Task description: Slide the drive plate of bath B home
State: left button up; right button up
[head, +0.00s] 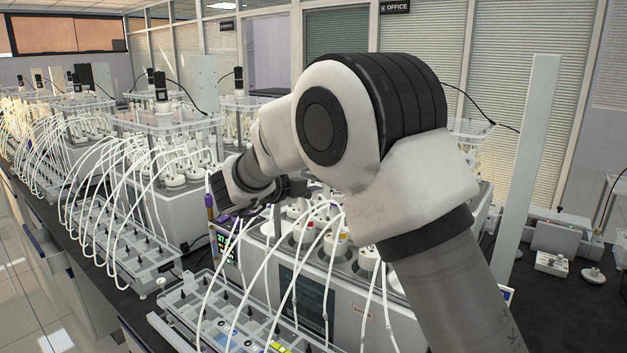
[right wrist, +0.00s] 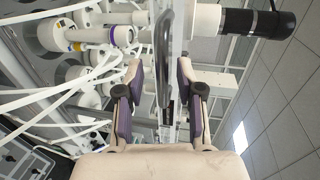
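The nearest bath (head: 345,295) is a white box with a dark screen, ports and white tubes on top. I cannot read a letter on it. My right arm covers much of its top in the head view. My right gripper (right wrist: 159,72) is open, its purple-grey fingers apart. In the right wrist view a clear plate (right wrist: 178,42), seen nearly edge-on, runs through the gap between the fingers; I cannot tell whether they touch it. A dark looped part (right wrist: 162,60) is also in the gap. A black motor (right wrist: 245,21) stands out from the plate's right side. My left gripper is not in view.
Another bath (head: 170,215) with a clear plate (head: 165,121) and motor (head: 160,85) stands to the left. Tube racks (head: 120,262) line the bench front. White tubes arch close around the arm. A tall pale panel (head: 530,160) stands right of the arm.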

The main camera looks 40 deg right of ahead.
jog(key=v, duration=1.1)
jog(key=shift+a, duration=0.35)
jog(key=shift+s, duration=0.1)
